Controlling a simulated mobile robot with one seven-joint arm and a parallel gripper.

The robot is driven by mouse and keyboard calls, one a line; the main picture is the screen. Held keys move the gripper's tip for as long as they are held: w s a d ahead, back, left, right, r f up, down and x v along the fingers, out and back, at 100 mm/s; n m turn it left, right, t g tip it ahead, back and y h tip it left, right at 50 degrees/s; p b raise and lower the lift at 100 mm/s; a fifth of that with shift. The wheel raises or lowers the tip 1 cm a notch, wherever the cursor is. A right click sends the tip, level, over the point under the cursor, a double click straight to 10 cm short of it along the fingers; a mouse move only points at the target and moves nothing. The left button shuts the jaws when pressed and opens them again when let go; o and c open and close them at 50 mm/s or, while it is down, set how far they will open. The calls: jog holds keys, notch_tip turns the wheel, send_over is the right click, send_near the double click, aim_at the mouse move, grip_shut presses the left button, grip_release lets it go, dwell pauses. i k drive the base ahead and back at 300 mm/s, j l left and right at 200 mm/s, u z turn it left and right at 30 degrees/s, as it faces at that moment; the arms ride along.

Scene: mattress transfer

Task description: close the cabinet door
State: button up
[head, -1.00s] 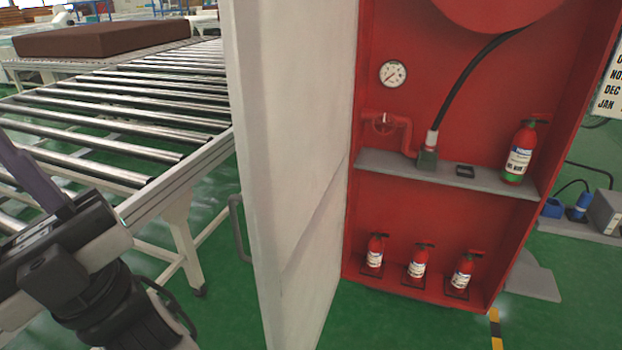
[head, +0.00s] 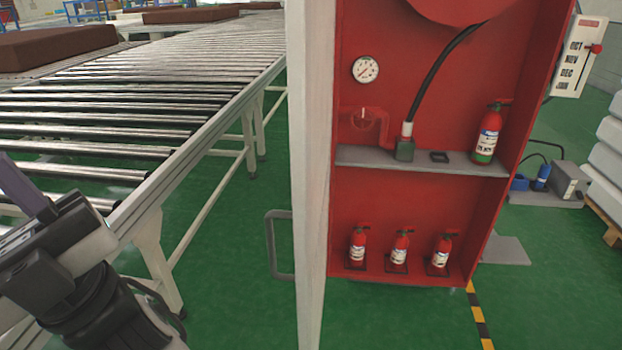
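The red cabinet (head: 400,212) stands open in the middle right. Its white door (head: 311,190) is swung out towards me and shows nearly edge-on at the cabinet's left side. A grey handle (head: 272,245) sticks out from the door's left face. My gripper (head: 25,200) is at the lower left, well to the left of the door and handle and apart from them. Only one purple-grey finger shows clearly, so I cannot tell how far it is open. Inside the cabinet are a gauge, a hose, a grey shelf (head: 420,160) and several fire extinguishers (head: 488,135).
A roller conveyor (head: 150,120) with white legs fills the left side, with brown mattresses (head: 55,47) beyond it. Right of the cabinet are a grey box (head: 568,180) and white stacked goods (head: 606,160). Green floor lies free between conveyor and door.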

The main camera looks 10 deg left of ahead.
aim_at(310, 25)
jog(key=i+j+z, duration=0.15)
jog(key=j, duration=0.6)
jog(key=j+z, duration=0.15)
jog(key=j, duration=0.55)
jog(key=k+l+z, duration=0.1)
jog(key=k, duration=0.15)
